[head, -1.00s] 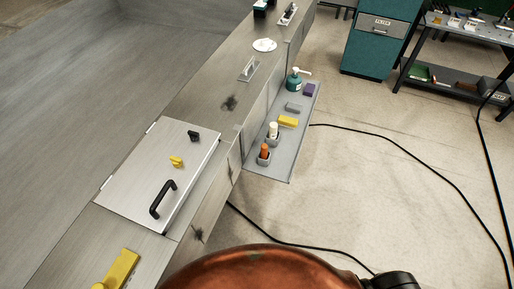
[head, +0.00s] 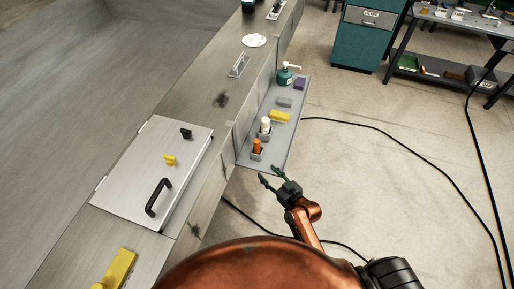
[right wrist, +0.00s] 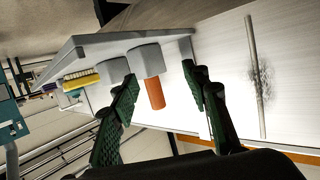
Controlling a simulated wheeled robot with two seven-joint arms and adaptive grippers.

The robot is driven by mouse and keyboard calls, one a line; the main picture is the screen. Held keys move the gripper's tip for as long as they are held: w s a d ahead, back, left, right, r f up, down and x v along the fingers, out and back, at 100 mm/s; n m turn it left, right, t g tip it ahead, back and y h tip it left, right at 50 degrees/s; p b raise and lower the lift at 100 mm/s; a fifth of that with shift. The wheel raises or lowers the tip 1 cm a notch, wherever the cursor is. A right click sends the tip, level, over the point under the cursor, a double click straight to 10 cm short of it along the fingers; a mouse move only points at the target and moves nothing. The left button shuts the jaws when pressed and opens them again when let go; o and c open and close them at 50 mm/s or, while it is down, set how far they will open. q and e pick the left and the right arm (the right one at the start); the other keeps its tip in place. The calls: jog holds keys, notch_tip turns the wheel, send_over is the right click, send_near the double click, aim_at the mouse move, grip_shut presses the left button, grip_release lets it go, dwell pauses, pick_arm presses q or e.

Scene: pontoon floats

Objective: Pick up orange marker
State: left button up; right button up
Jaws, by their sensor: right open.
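The orange marker (head: 257,147) stands upright in a small grey holder (head: 257,156) at the near end of the grey side shelf. It also shows in the right wrist view (right wrist: 155,94), sticking out of its grey block, between the two green fingers and beyond their tips. My right gripper (head: 268,177) is open and empty, just off the near end of the shelf, below the marker in the head view. In the right wrist view the right gripper (right wrist: 162,80) spreads its fingers wide. My left gripper is not in view.
A white marker (head: 265,125) in its own holder stands right behind the orange one. A yellow block (head: 280,116), a grey block, a purple block and a teal pump bottle (head: 285,75) sit farther along the shelf (head: 284,143). The metal counter wall borders the shelf's left side.

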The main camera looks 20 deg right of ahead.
aim_at(259, 145)
jog(key=w+r+t, duration=0.1)
jog(key=w, duration=0.3)
jog(key=w+r+m+t, duration=0.1)
jog(key=w+r, duration=0.1)
jog(key=w, duration=0.2)
jog(key=w+a+r+t+h, duration=0.1)
jog(key=w+r, duration=0.1)
jog(key=w, duration=0.3)
jog(key=shift+a+r+t+p, duration=0.1)
jog(key=shift+r+t+p, duration=0.15)
jog(key=shift+t+p, duration=0.1)
jog(key=shift+w+a+f, duration=0.1)
jog(key=shift+w, duration=0.45)
jog(key=shift+c, duration=0.5)
grip_shut()
